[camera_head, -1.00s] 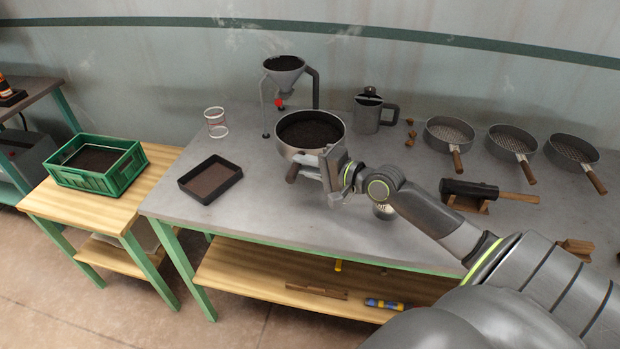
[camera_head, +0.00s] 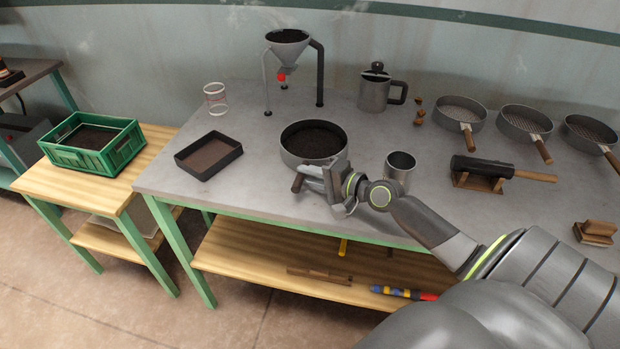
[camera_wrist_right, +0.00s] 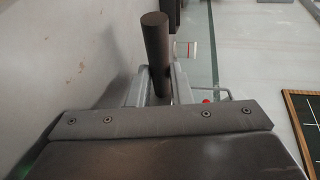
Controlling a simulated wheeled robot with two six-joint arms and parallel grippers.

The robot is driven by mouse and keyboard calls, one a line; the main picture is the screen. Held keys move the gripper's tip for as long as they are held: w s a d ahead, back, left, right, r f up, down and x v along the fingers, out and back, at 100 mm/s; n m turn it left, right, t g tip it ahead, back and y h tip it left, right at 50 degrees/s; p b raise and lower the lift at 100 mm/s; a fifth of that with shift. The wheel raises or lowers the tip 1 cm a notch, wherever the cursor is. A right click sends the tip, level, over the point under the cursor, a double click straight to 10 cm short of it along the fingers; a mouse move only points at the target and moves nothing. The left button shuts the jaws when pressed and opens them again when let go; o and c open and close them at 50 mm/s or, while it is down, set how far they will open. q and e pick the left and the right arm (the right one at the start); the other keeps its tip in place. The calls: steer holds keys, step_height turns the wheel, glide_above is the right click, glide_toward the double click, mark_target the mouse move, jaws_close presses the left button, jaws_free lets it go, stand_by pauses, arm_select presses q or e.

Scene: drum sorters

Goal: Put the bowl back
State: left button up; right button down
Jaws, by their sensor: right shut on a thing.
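The bowl (camera_head: 314,160), a round grey metal pan filled with dark grainy material, is near the middle of the grey bench, level. I cannot tell whether it rests on the bench top or hangs just above it. Its brown handle (camera_head: 297,183) sticks out toward the front. My right gripper (camera_head: 315,180) is shut on the handle at the bowl's near side. In the right wrist view, a dark round handle (camera_wrist_right: 156,45) stands between the fingers. My left gripper is not in view.
A funnel stand (camera_head: 288,45) and jug (camera_head: 375,92) stand behind. A metal cup (camera_head: 400,165) is close to my right wrist. A shallow tray (camera_head: 208,155) lies left, with a glass (camera_head: 215,98) behind it. Several sieves (camera_head: 462,112) and a mallet (camera_head: 480,165) are right.

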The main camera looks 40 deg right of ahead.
steer(key=shift+f, duration=0.1)
steer(key=c, duration=1.3)
jaws_free()
